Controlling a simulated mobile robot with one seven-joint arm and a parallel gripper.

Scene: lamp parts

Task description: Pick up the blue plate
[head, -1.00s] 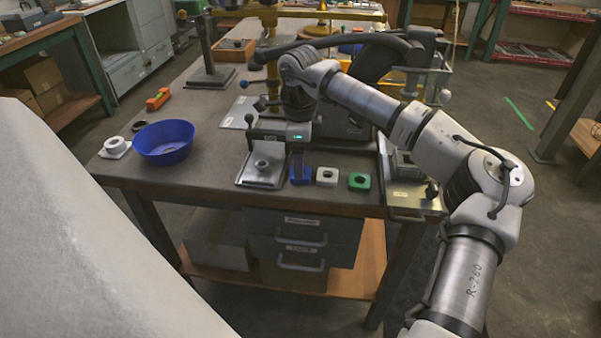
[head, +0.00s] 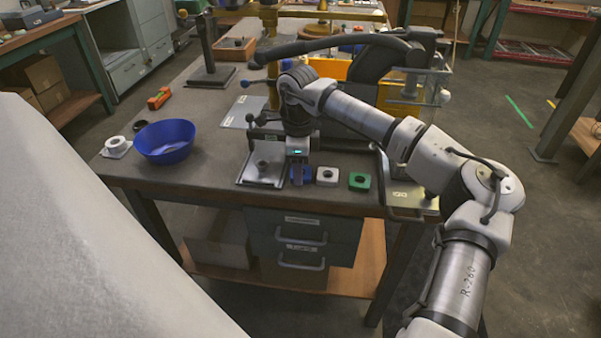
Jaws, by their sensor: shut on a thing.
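The blue plate (head: 307,174) is a small block at the front of the workbench, left of a white plate and a green plate. My gripper (head: 298,181) points down over it, with its fingers closed on it. The fingers hide much of the blue plate. I cannot tell whether it still touches the bench top.
The white plate (head: 327,176) and green plate (head: 359,181) lie close on the right. A metal fixture (head: 262,172) stands just left. A blue bowl (head: 166,150) and a white ring-shaped part (head: 117,146) are farther left. Clear bench lies between bowl and fixture.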

